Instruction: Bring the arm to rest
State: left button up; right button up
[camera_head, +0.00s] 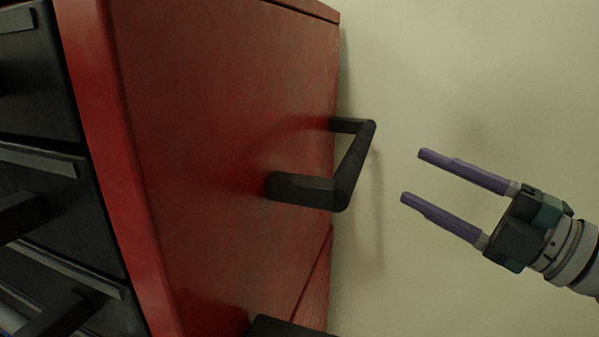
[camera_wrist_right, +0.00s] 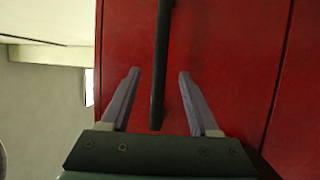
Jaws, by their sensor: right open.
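My right gripper (camera_head: 411,176) is at the right of the head view, its two purple fingers apart and empty. Its fingers point left toward a black bar handle (camera_head: 352,168) on the side of a red cabinet (camera_head: 220,110), with a clear gap between fingertips and handle. In the right wrist view the same gripper (camera_wrist_right: 158,73) shows its fingers spread, and the handle (camera_wrist_right: 160,70) appears between them in the picture, against the red side panel (camera_wrist_right: 230,60). My left gripper is not in view.
The cabinet's front at the left has black drawers (camera_head: 35,85) with protruding dark handles (camera_head: 60,315). Another dark part (camera_head: 285,327) juts out at the bottom of the red side. A pale wall (camera_head: 450,80) lies behind, with free room around the right gripper.

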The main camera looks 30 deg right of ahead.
dwell(0.4)
jog(key=s+a+r+m+g+h+p, duration=0.1)
jog(key=s+a+m+g+h+p, duration=0.1)
jog(key=a+m+g+h+p, duration=0.75)
jog(key=s+a+r+m+g+y+p, duration=0.2)
jog(key=s+a+r+m+g+p, duration=0.1)
jog(key=s+r+m+p, duration=0.3)
jog(key=s+a+r+m+g+y+p, duration=0.2)
jog(key=s+r+m+g+p, duration=0.15)
jog(key=s+p, duration=0.45)
notch_tip(320, 180, up, 35)
jog(key=p, duration=3.4)
jog(key=shift+s+r+t+p, duration=0.15)
jog(key=shift+r+t+p, duration=0.05)
jog(key=shift+t+p, duration=0.1)
jog(key=shift+a+h, duration=0.1)
jog(key=shift+h, duration=0.15)
